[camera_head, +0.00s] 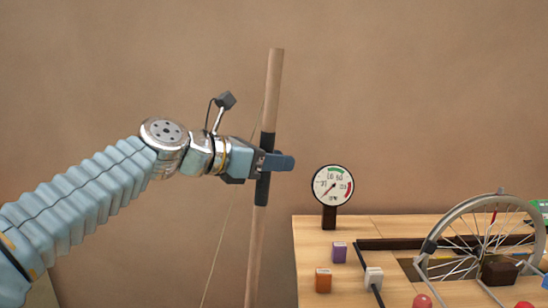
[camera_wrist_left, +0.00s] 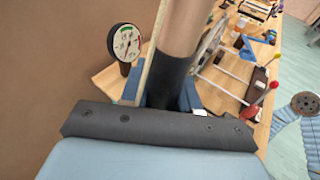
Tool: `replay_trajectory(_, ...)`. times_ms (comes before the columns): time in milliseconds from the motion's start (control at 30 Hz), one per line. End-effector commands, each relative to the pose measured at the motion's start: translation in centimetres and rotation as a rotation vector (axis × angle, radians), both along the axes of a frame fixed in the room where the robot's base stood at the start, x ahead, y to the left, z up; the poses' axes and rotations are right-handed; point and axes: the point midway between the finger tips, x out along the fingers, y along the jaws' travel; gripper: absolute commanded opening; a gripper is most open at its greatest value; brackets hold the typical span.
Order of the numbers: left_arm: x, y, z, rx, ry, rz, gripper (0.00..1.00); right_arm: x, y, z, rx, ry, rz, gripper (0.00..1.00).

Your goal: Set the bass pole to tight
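The bass pole (camera_head: 274,90) is a wooden stick with a dark grip sleeve, standing nearly upright and leaning slightly right at its top. A thin cord (camera_head: 226,225) runs beside it, slanting down to the left. My left gripper (camera_head: 276,162) is at the dark sleeve, its blue fingers on either side and apparently closed on it. In the left wrist view the pole (camera_wrist_left: 183,25) rises between the fingers. A round dial (camera_head: 332,186) with green and red bands stands right of the pole; its needle points to the lower left. My right gripper is out of view.
A wooden table (camera_head: 310,245) lies to the right. It carries a purple block (camera_head: 339,252), an orange block (camera_head: 323,280), a white block (camera_head: 374,278) and a spoked wheel (camera_head: 480,240). Open space surrounds the pole in front of the brown wall.

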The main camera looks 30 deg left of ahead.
Motion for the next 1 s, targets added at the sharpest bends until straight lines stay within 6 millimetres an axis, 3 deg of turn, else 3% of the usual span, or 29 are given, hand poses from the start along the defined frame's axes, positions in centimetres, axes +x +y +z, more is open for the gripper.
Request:
replay_trajectory(33, 0.2, -0.9, -0.3, 0.000, 0.008, -0.020, 0.36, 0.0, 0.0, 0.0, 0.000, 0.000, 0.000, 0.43)
replay_trajectory(133, 0.2, -0.8, -0.3, 0.000, 0.007, -0.019, 0.51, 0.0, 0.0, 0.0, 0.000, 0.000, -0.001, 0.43)
replay_trajectory(467, -0.5, -0.2, 0.1, -0.001, 0.002, -0.011, 0.51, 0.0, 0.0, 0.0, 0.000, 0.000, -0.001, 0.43)
replay_trajectory(1000, -10.6, 4.2, 2.8, 0.000, 0.002, -0.013, 0.51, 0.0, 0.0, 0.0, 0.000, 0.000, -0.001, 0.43)
